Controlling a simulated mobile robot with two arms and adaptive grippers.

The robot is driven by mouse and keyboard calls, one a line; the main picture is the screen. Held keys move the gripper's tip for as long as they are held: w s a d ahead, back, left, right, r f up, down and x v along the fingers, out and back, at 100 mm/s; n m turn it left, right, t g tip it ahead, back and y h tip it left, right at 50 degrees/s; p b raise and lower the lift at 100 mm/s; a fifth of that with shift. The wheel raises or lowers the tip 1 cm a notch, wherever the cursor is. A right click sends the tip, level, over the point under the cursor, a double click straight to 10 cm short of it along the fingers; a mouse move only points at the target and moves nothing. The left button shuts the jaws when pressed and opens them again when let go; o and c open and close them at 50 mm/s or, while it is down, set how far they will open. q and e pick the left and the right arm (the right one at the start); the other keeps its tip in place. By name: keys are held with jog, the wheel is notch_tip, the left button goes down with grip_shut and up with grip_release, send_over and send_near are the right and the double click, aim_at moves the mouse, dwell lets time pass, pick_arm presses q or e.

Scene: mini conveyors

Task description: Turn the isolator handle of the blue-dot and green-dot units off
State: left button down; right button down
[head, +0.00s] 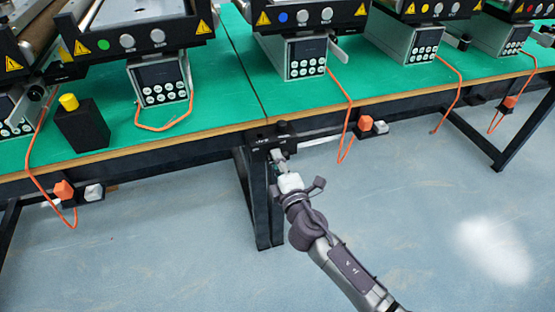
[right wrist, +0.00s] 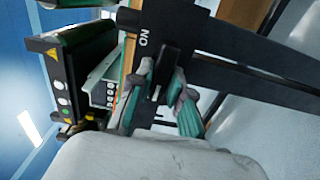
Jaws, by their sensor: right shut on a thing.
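The blue-dot unit (head: 283,17) stands on the table at the top middle. The green-dot unit (head: 103,44) is to its left. A black isolator box (head: 257,142) is mounted under the table's front edge, below the blue-dot unit. In the right wrist view the box bears the letters "ON", turned sideways. My right gripper (head: 279,161) is at the box's front. Its teal fingers are shut around the black handle (right wrist: 167,62), and they partly hide it. I cannot make out an isolator handle for the green-dot unit. My left gripper is not in view.
A black block with a yellow button (head: 69,101) stands on the green table (head: 210,85) at the left. Orange cables hang over the front edge to orange and white connectors (head: 64,190), (head: 365,123). A table leg (head: 262,205) is behind my gripper. The floor in front is clear.

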jog(key=shift+f+n, duration=0.1)
jog(key=shift+n, duration=0.2)
jog(key=c, duration=1.1)
grip_release()
jog(key=v, duration=1.2)
